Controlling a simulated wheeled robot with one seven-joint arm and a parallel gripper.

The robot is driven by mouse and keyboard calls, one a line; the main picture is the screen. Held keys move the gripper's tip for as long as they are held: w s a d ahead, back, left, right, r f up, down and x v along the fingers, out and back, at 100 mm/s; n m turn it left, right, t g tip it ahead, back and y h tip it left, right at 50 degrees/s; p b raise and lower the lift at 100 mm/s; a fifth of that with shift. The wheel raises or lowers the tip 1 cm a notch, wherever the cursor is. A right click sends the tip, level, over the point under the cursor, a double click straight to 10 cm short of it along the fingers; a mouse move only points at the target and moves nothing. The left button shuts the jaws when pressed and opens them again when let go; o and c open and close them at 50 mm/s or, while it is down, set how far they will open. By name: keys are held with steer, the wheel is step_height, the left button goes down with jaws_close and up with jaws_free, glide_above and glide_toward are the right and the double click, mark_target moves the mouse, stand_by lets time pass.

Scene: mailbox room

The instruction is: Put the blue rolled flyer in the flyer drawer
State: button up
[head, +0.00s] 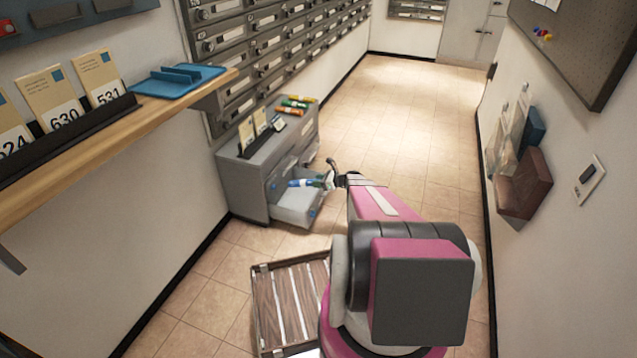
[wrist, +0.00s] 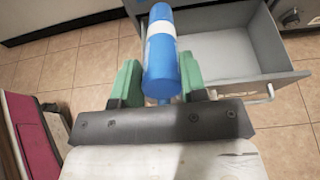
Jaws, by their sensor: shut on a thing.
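The blue rolled flyer (wrist: 162,55), with a white band, is between the green fingers of my gripper (wrist: 158,82) in the wrist view. My gripper is shut on it. In the head view the blue flyer (head: 302,183) shows at the tip of my gripper (head: 328,181), over the open drawer. The flyer drawer (head: 296,208) is pulled out of the grey cabinet; its light inside looks empty. In the wrist view the drawer (wrist: 222,47) lies behind and to the right of the flyer. The flyer's exact height above the drawer floor is hard to tell.
The grey cabinet (head: 241,184) carries several coloured rolls (head: 296,103) and a card holder (head: 254,132) on top. A wooden slatted crate (head: 262,305) stands on the floor beside my base. A wooden shelf (head: 150,113) runs along the left wall. The tiled aisle is clear.

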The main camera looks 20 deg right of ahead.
steer(key=w+a+f, duration=0.4)
steer(key=a+f, duration=0.2)
steer(key=f, duration=0.5)
steer(key=shift+w+a, duration=0.2)
steer(key=shift+w, duration=0.2)
steer(key=shift+f, duration=0.1)
stand_by(0.3)
steer(key=o, duration=1)
steer(key=shift+s, duration=0.1)
